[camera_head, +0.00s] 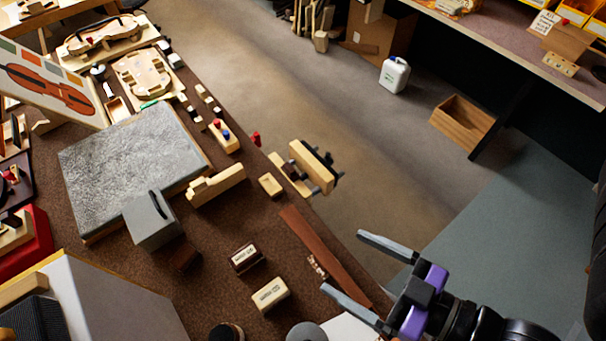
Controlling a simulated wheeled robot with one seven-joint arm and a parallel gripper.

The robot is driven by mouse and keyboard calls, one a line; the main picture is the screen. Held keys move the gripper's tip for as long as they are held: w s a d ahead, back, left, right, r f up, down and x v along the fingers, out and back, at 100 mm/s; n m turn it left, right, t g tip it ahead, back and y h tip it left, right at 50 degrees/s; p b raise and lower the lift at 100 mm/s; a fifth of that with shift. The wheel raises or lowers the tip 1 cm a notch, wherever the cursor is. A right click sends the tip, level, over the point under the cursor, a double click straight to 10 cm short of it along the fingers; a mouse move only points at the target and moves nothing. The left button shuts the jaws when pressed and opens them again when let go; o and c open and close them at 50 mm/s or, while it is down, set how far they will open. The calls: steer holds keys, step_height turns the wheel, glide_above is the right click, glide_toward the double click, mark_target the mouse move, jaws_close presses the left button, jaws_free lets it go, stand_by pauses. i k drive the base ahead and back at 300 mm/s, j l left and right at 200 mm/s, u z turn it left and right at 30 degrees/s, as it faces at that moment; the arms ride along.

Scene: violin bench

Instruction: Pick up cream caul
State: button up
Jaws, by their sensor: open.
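I cannot tell for sure which piece is the cream caul. A small plain cream block (270,185) lies on the brown bench top near its right edge. A longer pale stepped wooden piece (215,185) lies to its left, beside the grey slab. A cream block with dark lettering (270,294) lies nearer to me. My gripper (345,264) is at the lower right, fingers spread wide and pointing left. It is empty and appears above the bench edge, apart from all three pieces.
A long reddish-brown strip (325,255) lies along the bench edge by my gripper. A dark labelled block (246,258) and a grey block (152,220) stand left. A wooden vise (305,168) juts from the bench edge.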

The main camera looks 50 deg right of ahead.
mark_target(199, 184)
steer(key=k, duration=0.35)
steer(key=k+u, duration=0.1)
steer(key=u, duration=0.25)
steer(key=k+u, duration=0.1)
steer(key=u, duration=0.25)
steer(key=k+j+u, duration=0.1)
steer(key=u, duration=0.25)
steer(key=l+u, duration=0.4)
steer(key=l, duration=0.5)
steer(key=l+u, duration=0.4)
steer(key=l, duration=0.55)
steer(key=k+l, duration=0.1)
steer(key=l, duration=0.95)
